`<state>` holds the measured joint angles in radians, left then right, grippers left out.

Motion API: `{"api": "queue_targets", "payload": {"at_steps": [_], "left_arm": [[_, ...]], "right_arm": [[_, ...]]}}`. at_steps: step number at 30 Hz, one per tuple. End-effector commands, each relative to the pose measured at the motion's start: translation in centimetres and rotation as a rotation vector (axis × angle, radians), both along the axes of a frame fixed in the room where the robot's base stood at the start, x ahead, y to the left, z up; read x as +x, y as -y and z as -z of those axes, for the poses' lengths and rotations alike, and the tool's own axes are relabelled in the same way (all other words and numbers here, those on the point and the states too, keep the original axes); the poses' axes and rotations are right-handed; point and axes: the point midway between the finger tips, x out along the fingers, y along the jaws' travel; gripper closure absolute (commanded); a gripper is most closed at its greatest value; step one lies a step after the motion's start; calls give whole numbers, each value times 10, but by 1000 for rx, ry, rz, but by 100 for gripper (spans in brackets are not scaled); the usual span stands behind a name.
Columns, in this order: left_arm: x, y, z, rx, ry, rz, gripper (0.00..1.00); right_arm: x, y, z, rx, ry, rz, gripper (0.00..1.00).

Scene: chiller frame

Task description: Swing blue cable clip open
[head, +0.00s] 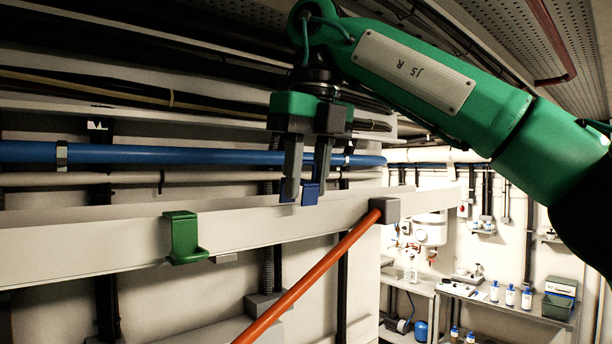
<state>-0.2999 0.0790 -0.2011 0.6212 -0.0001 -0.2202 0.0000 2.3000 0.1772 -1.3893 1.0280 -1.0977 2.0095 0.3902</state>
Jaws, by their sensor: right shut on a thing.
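The blue cable clip (311,190) sits on the upper edge of the long pale beam (95,235), near the middle of the head view. My right gripper (305,190) reaches down from above with its grey fingers at the clip. It is shut on the clip, and the fingers hide part of it. My left gripper is not in view.
A green clip (183,238) hangs on the beam to the left. An orange bar (310,285) with a grey end block (385,210) slants up to the beam. A blue pipe (180,154) runs behind. Shelves with bottles (510,295) stand at the far right.

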Motion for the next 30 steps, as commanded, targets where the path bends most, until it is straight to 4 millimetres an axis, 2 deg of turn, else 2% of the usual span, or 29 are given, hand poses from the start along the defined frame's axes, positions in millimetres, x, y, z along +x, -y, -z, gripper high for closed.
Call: {"api": "queue_targets", "payload": {"at_steps": [3,4,6,18,30], "left_arm": [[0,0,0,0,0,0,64],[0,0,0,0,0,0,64],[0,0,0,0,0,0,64],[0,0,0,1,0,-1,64],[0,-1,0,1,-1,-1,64]], "right_arm": [[0,1,-1,0,1,2,100],[0,1,-1,0,1,2,67],[0,1,-1,1,1,2,56],[0,1,-5,-1,0,2,56],[-6,6,-52,0,5,6,56]]}}
